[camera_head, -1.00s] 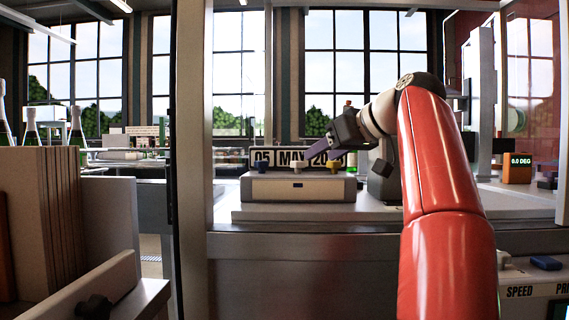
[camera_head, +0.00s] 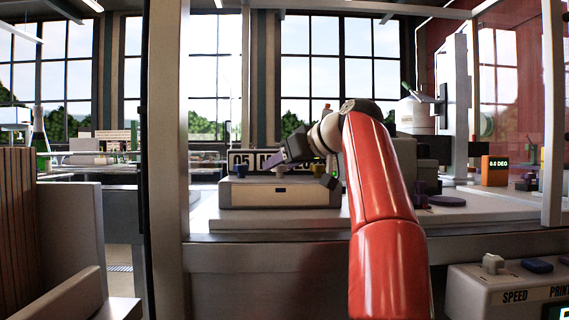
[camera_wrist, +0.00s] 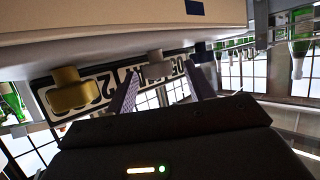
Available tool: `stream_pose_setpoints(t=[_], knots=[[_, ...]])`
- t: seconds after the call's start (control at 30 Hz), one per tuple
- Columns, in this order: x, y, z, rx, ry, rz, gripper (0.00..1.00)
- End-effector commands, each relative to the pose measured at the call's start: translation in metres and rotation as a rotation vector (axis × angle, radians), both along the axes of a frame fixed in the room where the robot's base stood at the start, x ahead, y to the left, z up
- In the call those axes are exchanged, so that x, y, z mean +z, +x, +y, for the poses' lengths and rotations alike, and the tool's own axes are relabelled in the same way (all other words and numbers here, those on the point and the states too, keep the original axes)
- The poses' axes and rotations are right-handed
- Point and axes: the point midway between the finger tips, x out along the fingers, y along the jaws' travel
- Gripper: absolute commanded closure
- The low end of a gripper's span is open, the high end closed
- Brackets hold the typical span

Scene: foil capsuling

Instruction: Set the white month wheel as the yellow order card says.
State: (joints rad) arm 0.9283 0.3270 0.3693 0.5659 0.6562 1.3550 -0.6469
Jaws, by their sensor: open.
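The white month wheel (camera_head: 280,171) stands on top of the pale date box (camera_head: 235,193), between the blue wheel (camera_head: 241,171) and a wheel hidden behind my arm. The date plate (camera_head: 240,158) behind shows 05 and an M; my gripper covers the rest. My gripper (camera_head: 272,163) is open just above and behind the white wheel. In the wrist view, the picture is upside down: the white wheel (camera_wrist: 155,69) shows between the tips of my open gripper (camera_wrist: 160,78), with no clear grip. The yellow wheel (camera_wrist: 73,93) sits to its left. I cannot make out the yellow order card.
A dark blue wheel (camera_wrist: 203,52) is close to the right finger in the wrist view. An orange 0.0 DEG display (camera_head: 495,171) and a purple disc (camera_head: 447,201) are to the right. A panel with SPEED lettering (camera_head: 515,296) is at the lower right.

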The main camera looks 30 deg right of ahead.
Motion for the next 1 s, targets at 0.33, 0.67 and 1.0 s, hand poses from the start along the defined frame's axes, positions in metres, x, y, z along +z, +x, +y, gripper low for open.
stream_pose_setpoints(t=[0.33,0.67,1.0], knots=[[-0.0001,-0.0002,-0.0002,0.0,0.001,0.0,0.73],[-0.002,-0.0003,0.0036,-0.071,-0.003,0.002,0.92],[-0.0003,-0.0007,0.0039,-0.259,0.002,0.0,0.92]])
